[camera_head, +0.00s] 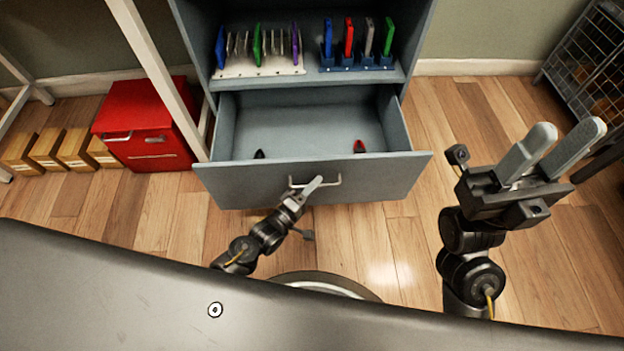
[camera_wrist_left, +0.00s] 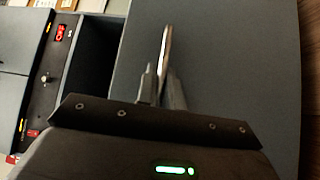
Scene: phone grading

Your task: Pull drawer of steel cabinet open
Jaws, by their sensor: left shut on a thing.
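The steel cabinet (camera_head: 205,52) stands upright at the back centre of the head view. Its grey-blue drawer (camera_head: 245,187) is pulled out toward me, and its inside shows from above. The drawer's bar handle (camera_head: 331,182) sits at the middle of its front. My left gripper (camera_head: 309,190) is shut on this handle. In the left wrist view, the fingers (camera_wrist_left: 162,80) are close together in front of the grey drawer front (camera_wrist_left: 225,60). My right gripper (camera_head: 555,150) is raised at the right, open and empty, with a gap between its fingers.
Inside the drawer lie a red object (camera_head: 360,146) and a dark one (camera_head: 259,154). Colourful phones stand in racks on the shelf (camera_head: 310,78) above. A red toolbox (camera_head: 150,125) and several cardboard boxes (camera_head: 75,148) are at left. A wire rack (camera_head: 590,60) stands at right.

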